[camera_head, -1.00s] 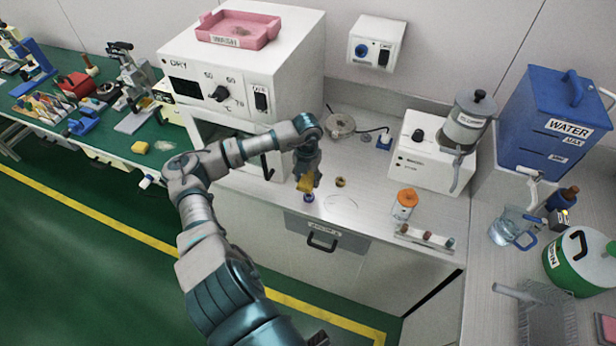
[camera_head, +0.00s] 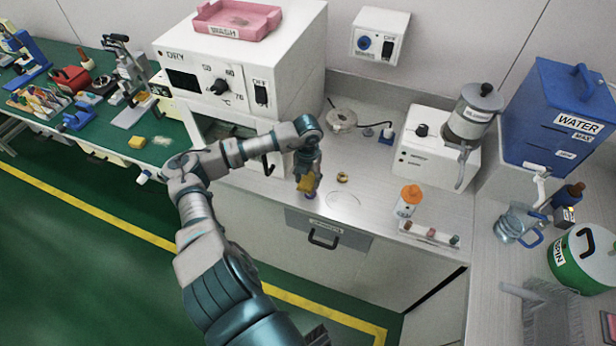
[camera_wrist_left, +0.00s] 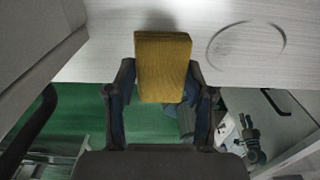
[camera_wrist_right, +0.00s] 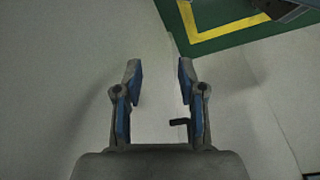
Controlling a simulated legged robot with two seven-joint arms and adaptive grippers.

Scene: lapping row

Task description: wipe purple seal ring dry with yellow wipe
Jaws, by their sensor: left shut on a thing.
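The yellow wipe (camera_head: 305,184) is a folded pad held in my left gripper (camera_head: 309,174), above the front edge of the counter. In the left wrist view the wipe (camera_wrist_left: 163,68) sits between the two fingers. The purple seal ring (camera_head: 310,195) shows only as a small purple patch just under the wipe; I cannot tell if they touch. The ring is hidden in the left wrist view. My right gripper (camera_wrist_right: 159,80) is open and empty in the right wrist view, and is not in the head view.
A small brass-coloured part (camera_head: 342,177) and a faint circle outline (camera_head: 344,200) lie right of my left gripper. The white oven (camera_head: 240,75) stands behind my left arm. An orange-capped bottle (camera_head: 409,200) and a small rack (camera_head: 430,236) stand further right.

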